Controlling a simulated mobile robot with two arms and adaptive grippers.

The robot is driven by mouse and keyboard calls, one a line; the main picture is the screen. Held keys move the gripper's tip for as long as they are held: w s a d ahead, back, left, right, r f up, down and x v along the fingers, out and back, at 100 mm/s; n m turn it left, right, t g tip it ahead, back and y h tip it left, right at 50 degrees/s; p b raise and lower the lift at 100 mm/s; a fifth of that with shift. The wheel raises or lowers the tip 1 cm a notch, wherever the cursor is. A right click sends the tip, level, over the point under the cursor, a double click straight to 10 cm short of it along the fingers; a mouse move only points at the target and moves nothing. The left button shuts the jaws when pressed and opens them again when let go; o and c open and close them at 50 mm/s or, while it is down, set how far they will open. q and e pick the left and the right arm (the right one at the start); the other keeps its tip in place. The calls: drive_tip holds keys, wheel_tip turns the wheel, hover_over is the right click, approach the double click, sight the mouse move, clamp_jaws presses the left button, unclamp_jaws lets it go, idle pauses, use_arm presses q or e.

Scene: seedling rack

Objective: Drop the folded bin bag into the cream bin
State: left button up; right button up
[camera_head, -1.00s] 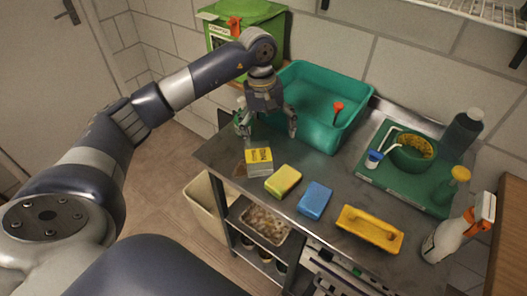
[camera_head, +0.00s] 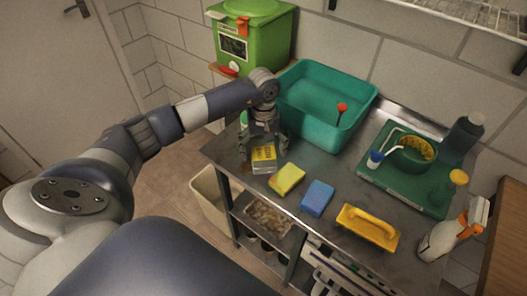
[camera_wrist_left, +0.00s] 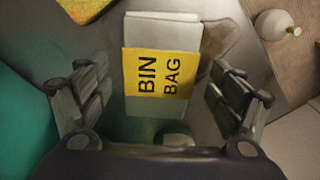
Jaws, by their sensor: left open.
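The folded bin bag (camera_head: 263,166) is a pale packet with a yellow band, lying on the steel counter near its left end. In the left wrist view the band on the bin bag (camera_wrist_left: 158,74) reads "BIN BAG". My left gripper (camera_head: 263,148) is just over it, pointing down and open. In the left wrist view its fingers (camera_wrist_left: 160,100) stand apart on either side of the bag, with gaps to both. The cream bin (camera_head: 208,190) stands on the floor below the counter's left end, partly hidden by the counter. My right gripper is not in view.
A teal tub (camera_head: 305,120) stands behind the bag. A yellow-green sponge (camera_head: 287,179), a blue sponge (camera_head: 317,198) and a yellow float-like tool (camera_head: 367,228) lie to the right. A green caddy (camera_head: 250,45) is at the back. A spray bottle (camera_head: 445,238) stands far right.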

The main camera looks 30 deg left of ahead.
use_arm(q)
drive_tip(key=shift+f, duration=0.3)
drive_tip(key=c, duration=1)
drive_tip(key=shift+o, duration=0.2)
drive_tip(key=shift+r, duration=0.15)
drive_tip(key=shift+w+r+b, duration=0.1)
drive_tip(key=shift+r+b, duration=0.45)
drive_tip(key=shift+r, duration=0.05)
drive_tip(key=shift+s+r+b, duration=0.15)
drive_tip(key=shift+r+b, duration=0.15)
drive_tip(key=shift+r, duration=0.2)
drive_tip(key=shift+s+r+b, duration=0.15)
drive_tip(key=shift+r+b, duration=0.1)
drive_tip(key=shift+r, duration=0.25)
drive_tip(key=s+d+r+b, duration=0.1)
drive_tip(key=s+d+b, duration=0.1)
drive_tip(key=s, duration=0.5)
drive_tip(key=s+d+b, duration=0.2)
drive_tip(key=s+d, duration=0.2)
drive_tip(key=s, duration=0.3)
drive_tip(key=shift+s+r, duration=0.25)
drive_tip(key=shift+r, duration=0.1)
